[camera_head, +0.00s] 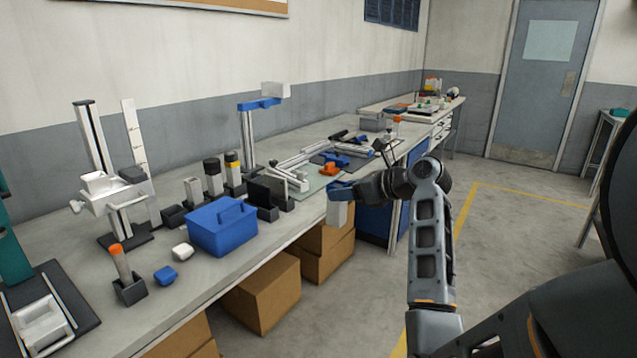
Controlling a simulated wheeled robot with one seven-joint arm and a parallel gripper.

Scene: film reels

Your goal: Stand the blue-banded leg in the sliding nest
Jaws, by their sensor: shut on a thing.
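My gripper (341,190) is out past the front edge of the bench, near the middle of the view. It is shut on a pale, upright block (338,214) that hangs below it, with blue at its top. I take this for the blue-banded leg; whether the blue is its band or part of the gripper is hard to tell. Similar uprights stand on the bench: one with a dark top (213,178), one with a yellow band (233,172) and a plain pale one (193,190). I cannot tell surely which fixture is the sliding nest; a pale rail fixture (296,181) lies left of the gripper.
Cardboard boxes (263,292) sit below. The floor at right is clear.

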